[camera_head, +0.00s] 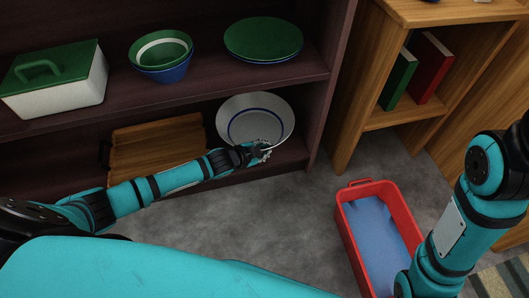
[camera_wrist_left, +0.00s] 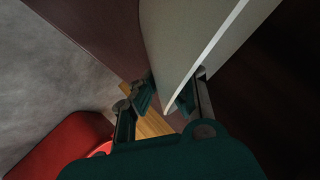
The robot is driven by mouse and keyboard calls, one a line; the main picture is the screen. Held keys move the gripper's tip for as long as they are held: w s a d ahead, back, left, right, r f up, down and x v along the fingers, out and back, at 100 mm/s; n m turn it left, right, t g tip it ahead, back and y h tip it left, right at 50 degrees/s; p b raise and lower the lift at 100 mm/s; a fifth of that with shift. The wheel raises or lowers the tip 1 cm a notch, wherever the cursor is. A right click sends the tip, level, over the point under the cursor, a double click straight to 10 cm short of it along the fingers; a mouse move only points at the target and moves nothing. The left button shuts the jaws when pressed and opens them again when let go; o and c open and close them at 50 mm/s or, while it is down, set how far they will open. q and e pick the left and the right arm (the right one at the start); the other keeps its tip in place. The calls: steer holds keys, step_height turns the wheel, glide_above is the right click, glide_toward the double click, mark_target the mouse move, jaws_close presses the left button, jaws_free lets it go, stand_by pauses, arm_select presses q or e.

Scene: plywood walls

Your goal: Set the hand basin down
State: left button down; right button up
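The hand basin (camera_head: 250,107), white with a blue ring inside, is at the right end of the shelf unit's lower shelf (camera_head: 285,155), tilted so its inside faces the head camera. My left gripper (camera_head: 262,151) is at its near lower rim. In the left wrist view the basin (camera_wrist_left: 180,40) is a large pale wall, and its edge runs down between the two fingers of the left gripper (camera_wrist_left: 168,98), which are closed on it. Whether the basin touches the shelf is hidden. My right gripper is out of view; only its arm shows at the right.
A wooden tray (camera_head: 155,145) stands left of the basin. Above are a lidded box (camera_head: 55,90), stacked bowls (camera_head: 162,70) and green plates (camera_head: 263,38). A red crate (camera_head: 348,225) with a blue inside is on the grey floor. Books (camera_head: 430,68) stand in a wooden cabinet.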

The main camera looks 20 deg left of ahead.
arm_select(q)
steer(key=shift+r, duration=0.1)
steer(key=c, duration=1.5)
jaws_free()
steer(key=shift+f, duration=0.2)
steer(key=shift+r, duration=0.1)
